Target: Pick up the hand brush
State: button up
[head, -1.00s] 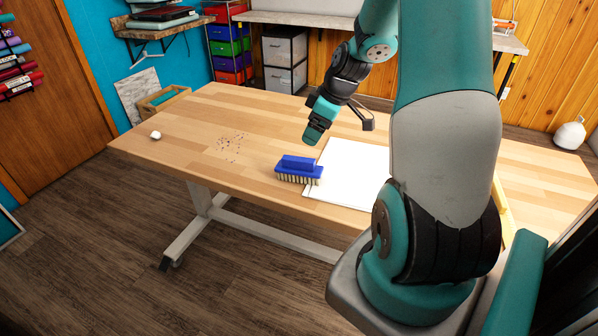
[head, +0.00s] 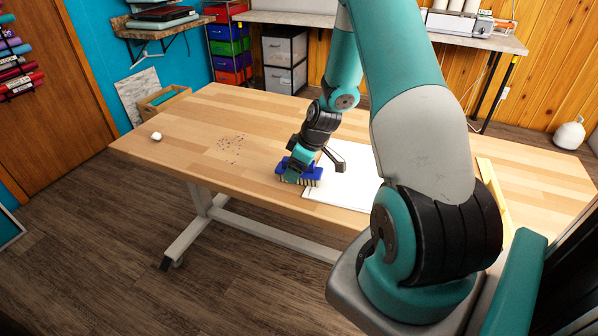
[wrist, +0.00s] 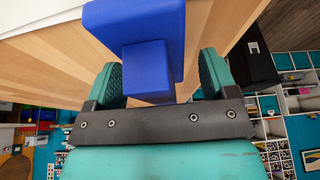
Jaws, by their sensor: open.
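The hand brush (head: 313,172) has a blue body and pale bristles. It rests bristles down on the wooden table, at the left edge of a white sheet. My gripper (head: 289,174) is down at the brush in the head view and covers part of it. In the wrist view the blue brush (wrist: 140,35) lies ahead, with its raised block between the two teal fingers of my gripper (wrist: 160,80). The fingers are open, with a gap showing on each side of the block. The bristles are hidden in the wrist view.
The white sheet (head: 345,190) lies flat beside the brush. A small white object (head: 156,136) and a patch of dark crumbs (head: 231,148) lie on the table (head: 190,115) to the left. The table's front edge is close to the brush.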

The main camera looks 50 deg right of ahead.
jog(key=c, duration=1.1)
jog(key=shift+o, duration=0.2)
jog(key=shift+r, duration=0.1)
notch_tip(320, 180, up, 20)
jog(key=shift+o, duration=0.9)
jog(key=shift+c, duration=0.2)
